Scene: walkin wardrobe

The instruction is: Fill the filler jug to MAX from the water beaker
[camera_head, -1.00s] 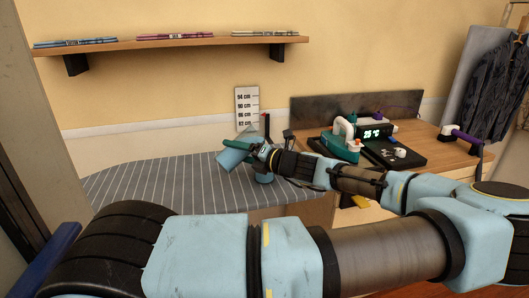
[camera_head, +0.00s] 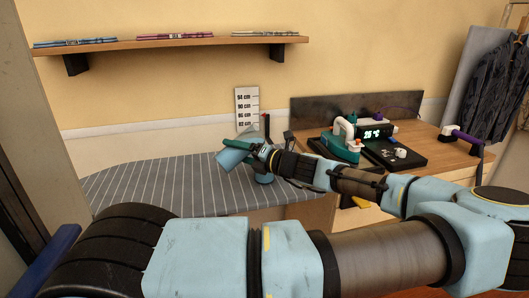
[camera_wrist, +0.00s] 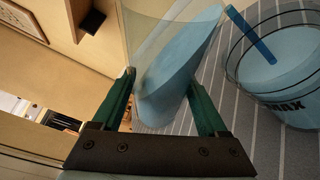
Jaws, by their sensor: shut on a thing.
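My gripper (camera_wrist: 162,103) is shut on the water beaker (camera_wrist: 178,72), a clear vessel with blue water in it, held between its green fingers. The beaker is strongly tilted. It also shows in the head view (camera_head: 231,158), over the striped board. The filler jug (camera_wrist: 290,90), clear with a dark rim and the mark "MAX", stands at the right of the wrist view and holds blue water. A blue streak (camera_wrist: 250,36), seemingly a stream of water, runs from near the beaker's lip into the jug. I cannot tell the water's exact level against the mark.
The grey striped board (camera_head: 150,186) is largely bare to the left. A white height scale (camera_head: 247,108) stands behind it. A teal-and-white iron (camera_head: 342,142) and a black tray (camera_head: 398,155) are on the wooden counter at right. A shelf (camera_head: 175,42) hangs above.

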